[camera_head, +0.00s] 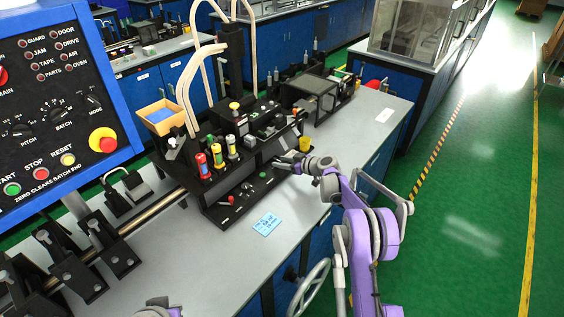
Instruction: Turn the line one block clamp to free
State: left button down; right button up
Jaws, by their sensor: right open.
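I cannot tell for sure which part is the line one block clamp. The black machine (222,212) on the grey bench carries small knobs and levers, and my right gripper (277,163) is at its right front side. The gripper is small and dark against the machine; its fingers are open, and I cannot tell whether they touch a part. The yellow cup-like part (305,144) is just beyond the gripper. My left gripper is not in view; only a bit of my left arm shows at the bottom edge.
Red, yellow and green cylinders (217,155) stand on the machine. A blue card (267,224) lies on the bench (210,265). Black brackets (112,243) sit along a rail at left. A control panel (58,100) fills the upper left. The green floor at right is open.

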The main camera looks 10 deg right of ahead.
jog(key=shift+c, duration=0.3)
grip_shut()
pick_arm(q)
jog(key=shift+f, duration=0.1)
